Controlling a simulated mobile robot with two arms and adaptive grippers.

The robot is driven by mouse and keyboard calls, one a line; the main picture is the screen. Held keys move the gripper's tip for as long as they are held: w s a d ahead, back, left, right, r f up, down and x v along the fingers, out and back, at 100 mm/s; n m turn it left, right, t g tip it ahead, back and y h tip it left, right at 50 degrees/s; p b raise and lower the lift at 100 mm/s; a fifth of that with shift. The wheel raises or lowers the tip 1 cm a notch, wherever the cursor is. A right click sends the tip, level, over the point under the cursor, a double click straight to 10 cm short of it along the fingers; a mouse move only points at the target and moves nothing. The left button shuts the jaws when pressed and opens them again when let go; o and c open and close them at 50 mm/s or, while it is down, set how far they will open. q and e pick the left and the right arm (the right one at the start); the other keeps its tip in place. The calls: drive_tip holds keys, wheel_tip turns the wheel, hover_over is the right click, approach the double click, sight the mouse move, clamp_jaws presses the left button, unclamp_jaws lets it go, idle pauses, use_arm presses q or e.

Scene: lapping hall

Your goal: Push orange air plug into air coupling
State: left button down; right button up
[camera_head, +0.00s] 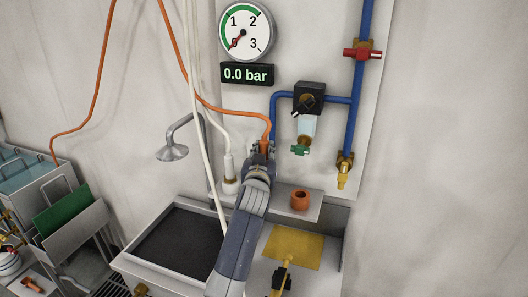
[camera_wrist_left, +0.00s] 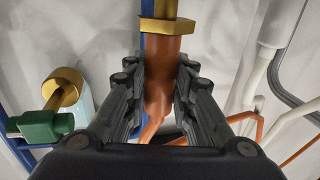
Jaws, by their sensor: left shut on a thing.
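My left gripper (camera_head: 262,150) is shut on the orange air plug (camera_head: 267,128), in front of the wall panel. An orange hose (camera_head: 235,111) runs into the plug from above. In the left wrist view the orange plug (camera_wrist_left: 160,75) lies between the two dark fingers (camera_wrist_left: 160,100). A brass hex collar (camera_wrist_left: 168,27) sits at the plug's end away from my palm. I cannot tell whether this collar is part of the plug or of the air coupling. The air coupling is not clearly seen; the area behind my gripper is hidden. My right gripper is not in view.
The filter bowl (camera_head: 306,127) with a green drain (camera_head: 300,150) hangs close right of my gripper. The blue pipe (camera_head: 274,105) runs down beside it. An orange cup (camera_head: 300,200) stands on the shelf below. White cables (camera_head: 193,90) hang at left.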

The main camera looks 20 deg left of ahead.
sight(264, 142)
use_arm(q)
drive_tip(key=shift+f+b, duration=2.95)
drive_tip(key=shift+f, duration=0.85)
drive_tip(key=c, duration=1.3)
unclamp_jaws()
wheel_tip(264, 142, up, 10)
drive_tip(key=shift+r, duration=0.1)
